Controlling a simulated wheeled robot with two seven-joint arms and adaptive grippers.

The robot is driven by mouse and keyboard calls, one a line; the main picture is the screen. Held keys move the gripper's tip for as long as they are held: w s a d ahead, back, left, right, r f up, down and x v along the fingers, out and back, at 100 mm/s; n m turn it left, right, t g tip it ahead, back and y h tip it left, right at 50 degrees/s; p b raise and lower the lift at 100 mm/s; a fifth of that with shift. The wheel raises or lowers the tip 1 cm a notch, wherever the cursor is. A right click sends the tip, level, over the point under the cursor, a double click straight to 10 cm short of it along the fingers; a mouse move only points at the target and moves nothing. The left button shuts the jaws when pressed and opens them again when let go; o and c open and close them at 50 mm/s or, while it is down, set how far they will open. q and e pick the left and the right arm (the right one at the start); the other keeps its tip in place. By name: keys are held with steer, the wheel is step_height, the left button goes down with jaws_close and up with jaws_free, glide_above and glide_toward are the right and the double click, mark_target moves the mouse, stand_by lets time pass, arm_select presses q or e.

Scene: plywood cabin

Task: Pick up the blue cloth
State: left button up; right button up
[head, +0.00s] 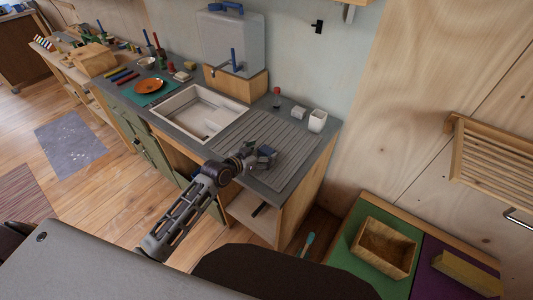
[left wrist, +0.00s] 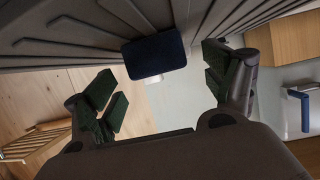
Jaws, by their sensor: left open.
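The blue cloth (left wrist: 154,55) shows in the left wrist view as a small dark blue pad against the grey ribbed draining board (left wrist: 60,40). In the head view the cloth (head: 267,151) is a small bluish patch by my gripper, on the draining board (head: 285,175) right of the sink. My left gripper (head: 256,157) is just over the board's front part. In the left wrist view the left gripper (left wrist: 163,85) is open, with the cloth ahead between its two fingers. I cannot tell whether they touch it. My right gripper is not in view.
A white sink (head: 190,108) lies left of the board. A white cup (head: 317,121) and a small pale block (head: 298,113) stand behind it. A water container (head: 232,45) stands at the back. A wooden bin (head: 385,247) sits on the green lid at lower right.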

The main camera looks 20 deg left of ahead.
mark_target(265, 151)
arm_select(q)
steer(key=shift+x, duration=1.9)
steer(key=c, duration=1)
steer(key=shift+r, duration=5)
